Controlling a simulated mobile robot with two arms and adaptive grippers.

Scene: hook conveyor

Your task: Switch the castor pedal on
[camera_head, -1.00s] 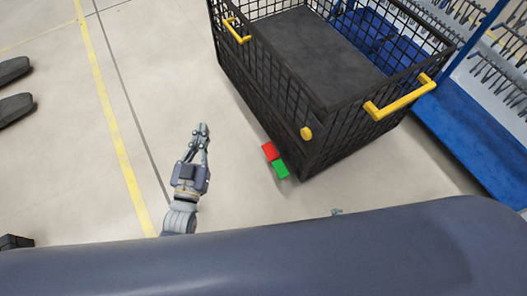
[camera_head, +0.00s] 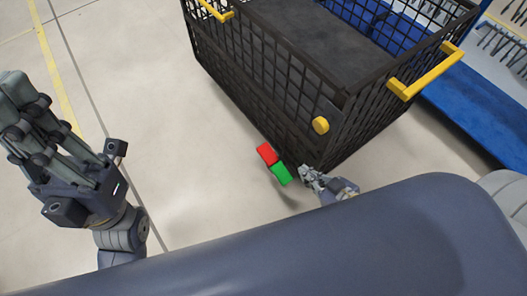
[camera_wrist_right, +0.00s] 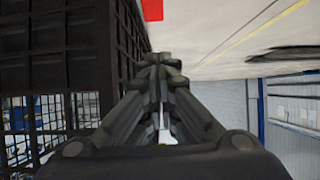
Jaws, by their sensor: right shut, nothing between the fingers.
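The castor pedal has a red part (camera_head: 266,153) and a green part (camera_head: 281,174), low beside the near corner of the black mesh cart (camera_head: 290,110). My right gripper (camera_head: 306,172) is shut and empty, just right of the green part in the head view. Whether it touches the pedal cannot be told. In the right wrist view, the shut fingertips (camera_wrist_right: 160,60) point towards a red piece (camera_wrist_right: 152,9) at the top edge, with the green part out of sight. My left gripper (camera_head: 25,100) is large at the left, away from the cart; its finger gap is unclear.
The cart has yellow handles (camera_head: 428,72) and a yellow round knob (camera_head: 320,125) near its corner. A blue platform (camera_head: 470,125) with a hook rack stands behind it on the right. Pale floor (camera_head: 190,140) left of the cart is clear.

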